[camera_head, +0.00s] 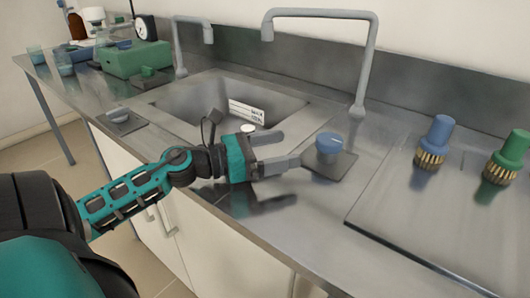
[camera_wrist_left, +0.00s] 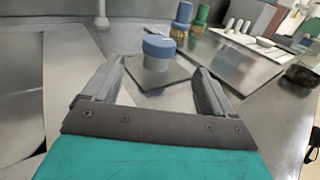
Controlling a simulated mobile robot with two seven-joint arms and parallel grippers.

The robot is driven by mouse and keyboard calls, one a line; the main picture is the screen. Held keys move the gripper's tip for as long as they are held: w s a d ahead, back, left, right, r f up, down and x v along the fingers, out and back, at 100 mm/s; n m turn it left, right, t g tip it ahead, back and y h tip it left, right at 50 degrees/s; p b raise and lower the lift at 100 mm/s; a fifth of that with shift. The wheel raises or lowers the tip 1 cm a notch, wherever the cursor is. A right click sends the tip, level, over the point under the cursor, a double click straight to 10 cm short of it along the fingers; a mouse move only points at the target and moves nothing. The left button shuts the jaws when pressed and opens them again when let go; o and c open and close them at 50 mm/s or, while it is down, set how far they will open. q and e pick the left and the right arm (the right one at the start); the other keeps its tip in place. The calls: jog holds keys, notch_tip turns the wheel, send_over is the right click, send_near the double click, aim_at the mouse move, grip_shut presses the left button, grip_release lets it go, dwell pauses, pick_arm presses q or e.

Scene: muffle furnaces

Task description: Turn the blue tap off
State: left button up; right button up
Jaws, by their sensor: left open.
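The blue tap knob (camera_head: 329,144) stands on a dark square plate on the steel counter, right of the sink. In the left wrist view the blue knob (camera_wrist_left: 159,46) is ahead of and between my fingers, on its grey plate. My left gripper (camera_head: 292,150) is open and empty, just left of the knob, its fingers pointing at it. It also shows in the left wrist view (camera_wrist_left: 160,85), with the knob beyond the fingertips. I see no contact. My right gripper is not in view.
A sink (camera_head: 215,102) lies behind my left arm, with a tall grey faucet (camera_head: 362,65) behind the knob. A blue brush (camera_head: 434,142) and a green brush (camera_head: 508,157) stand on the right.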

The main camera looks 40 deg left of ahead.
pick_arm(q)
jog(key=shift+v, duration=1.35)
